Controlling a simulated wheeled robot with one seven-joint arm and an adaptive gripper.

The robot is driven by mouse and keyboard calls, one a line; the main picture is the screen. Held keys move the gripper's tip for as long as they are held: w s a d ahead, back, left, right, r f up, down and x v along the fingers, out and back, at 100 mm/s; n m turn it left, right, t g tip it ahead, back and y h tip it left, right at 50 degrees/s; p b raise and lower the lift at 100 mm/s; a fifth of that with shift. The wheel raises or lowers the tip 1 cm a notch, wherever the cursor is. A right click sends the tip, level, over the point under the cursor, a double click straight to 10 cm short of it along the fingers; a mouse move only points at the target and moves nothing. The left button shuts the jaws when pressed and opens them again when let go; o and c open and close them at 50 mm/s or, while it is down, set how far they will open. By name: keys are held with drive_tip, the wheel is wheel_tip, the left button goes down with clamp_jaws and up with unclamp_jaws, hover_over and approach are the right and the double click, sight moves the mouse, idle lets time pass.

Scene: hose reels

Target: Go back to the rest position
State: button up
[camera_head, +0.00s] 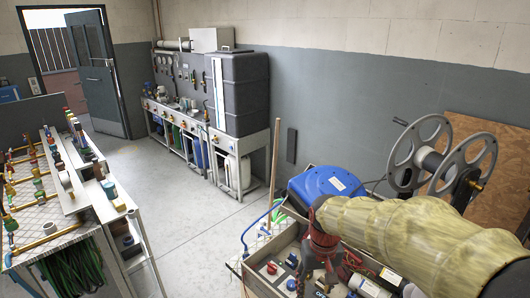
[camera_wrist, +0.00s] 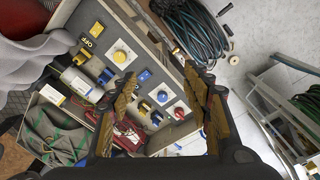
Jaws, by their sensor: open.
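My gripper (camera_wrist: 168,100) is open in the wrist view, its two fingers spread wide with nothing visible between the tips. Below them is a grey panel (camera_wrist: 100,14) with yellow, blue and red knobs and an "OFF" label. In the head view my gripper (camera_head: 322,262) points down over the grey open box (camera_head: 258,282) of knobs and small parts at the lower right. My arm, in a yellowish sleeve, reaches in from the right and hides part of the box. Whether the fingertips touch anything cannot be told.
A blue hose reel (camera_head: 326,184) and a large grey reel (camera_head: 440,160) stand close behind my arm. A workbench with a dark tank (camera_head: 238,92) lines the back wall. A fittings rack (camera_head: 128,212) stands left. The floor (camera_head: 195,215) between is clear.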

drive_tip(key=s+d+r+t, duration=0.2)
drive_tip(key=s+r, duration=0.3)
drive_tip(key=s, duration=0.4)
drive_tip(key=s+d+r+m+t, duration=0.1)
drive_tip(key=s+d+r+t, duration=0.2)
drive_tip(key=s+r, duration=0.3)
drive_tip(key=shift+s+d+r, duration=0.2)
drive_tip(key=shift+s+d, duration=0.05)
drive_tip(key=shift+s, duration=1.7)
